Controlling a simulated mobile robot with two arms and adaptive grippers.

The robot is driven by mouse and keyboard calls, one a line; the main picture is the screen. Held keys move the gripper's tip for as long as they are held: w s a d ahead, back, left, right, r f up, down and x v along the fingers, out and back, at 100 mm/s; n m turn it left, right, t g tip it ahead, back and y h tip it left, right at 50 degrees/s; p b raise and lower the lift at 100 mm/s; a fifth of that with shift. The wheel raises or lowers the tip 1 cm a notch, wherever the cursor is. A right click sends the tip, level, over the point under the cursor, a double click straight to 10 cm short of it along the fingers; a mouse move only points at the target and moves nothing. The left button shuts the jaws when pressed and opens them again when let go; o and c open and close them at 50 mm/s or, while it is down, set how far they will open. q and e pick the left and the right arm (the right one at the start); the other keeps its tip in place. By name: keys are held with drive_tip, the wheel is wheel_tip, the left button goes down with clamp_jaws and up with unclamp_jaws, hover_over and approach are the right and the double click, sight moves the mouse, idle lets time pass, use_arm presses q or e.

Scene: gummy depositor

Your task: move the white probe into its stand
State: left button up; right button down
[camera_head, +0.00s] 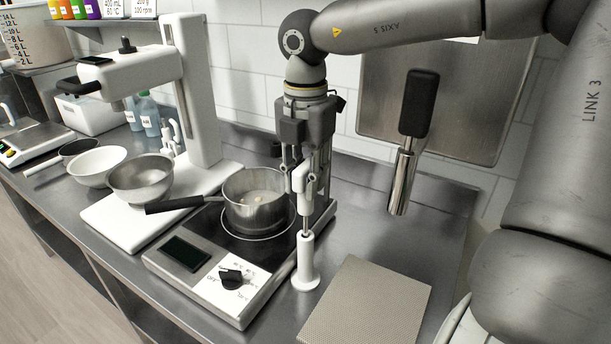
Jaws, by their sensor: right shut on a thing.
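The white probe (300,178) is upright in my right gripper (305,168), which is shut on its white handle. Its thin stem points straight down. The white stand (306,262) is an upright tube on a round foot, on the counter at the right side of the cooktop. The stem's lower end meets the top of the stand in this view; I cannot tell how far it is inside. My left gripper is not in view.
A steel pot (257,205) with a black handle sits on the cooktop (190,285) left of the stand. A grey textured mat (365,305) lies to the right. A black-handled metal tool (418,105) is by the wall. Bowls (141,180) stand at left.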

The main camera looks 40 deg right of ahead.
drive_tip(key=c, duration=1.1)
unclamp_jaws()
drive_tip(key=shift+c, duration=0.2)
wheel_tip(320, 180, up, 12)
drive_tip(key=shift+r, duration=0.1)
